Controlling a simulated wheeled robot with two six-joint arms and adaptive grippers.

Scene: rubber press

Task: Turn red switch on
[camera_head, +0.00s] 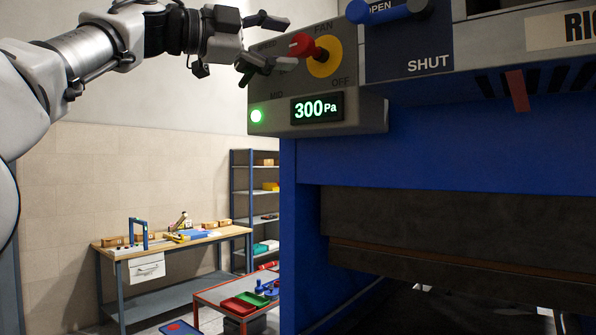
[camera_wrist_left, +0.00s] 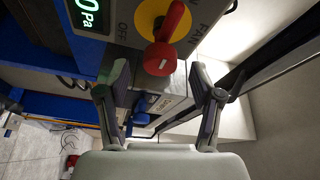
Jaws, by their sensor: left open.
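The red switch (camera_head: 301,45) is a knob with a red handle on a round yellow plate (camera_head: 325,64), on a grey panel marked FAN and OFF. In the head view the handle lies at the upper left of the plate. My left gripper (camera_head: 284,44) is open just left of the handle, with one finger above and one below. In the left wrist view the red switch (camera_wrist_left: 168,40) stands just ahead of the left gripper (camera_wrist_left: 160,80), roughly between the spread fingertips. No contact is clear. The right gripper is not in view.
The panel display (camera_head: 317,108) reads 300 Pa, and a green light (camera_head: 256,116) glows beside it. A blue OPEN/SHUT lever (camera_head: 388,10) is close on the right. A blue press frame (camera_head: 430,155) fills the right. A workbench (camera_head: 190,240) and shelves stand behind.

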